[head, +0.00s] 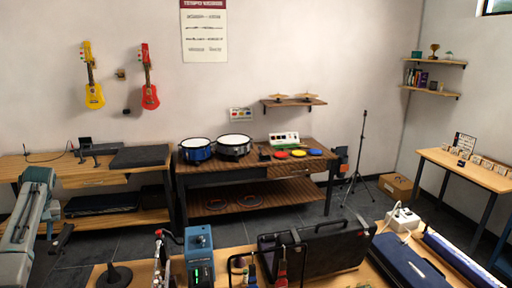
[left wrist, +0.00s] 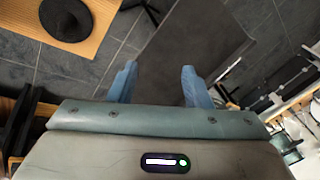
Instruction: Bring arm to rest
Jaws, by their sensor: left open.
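My left arm comes in from the left edge of the head view, over the floor by the left bench. My left gripper (left wrist: 158,85) shows in the left wrist view as two blue fingers spread apart. Nothing is between the fingers; a dark flat surface and grey floor tiles lie beyond them. My right gripper is not in view.
A near table (head: 228,281) holds a blue pedal-like box (head: 199,255), a black case (head: 325,248), a dark blue case (head: 405,261) and a round black base (head: 114,276). Drums (head: 234,146) stand on the middle bench. Dark floor (head: 100,250) lies between the benches and table.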

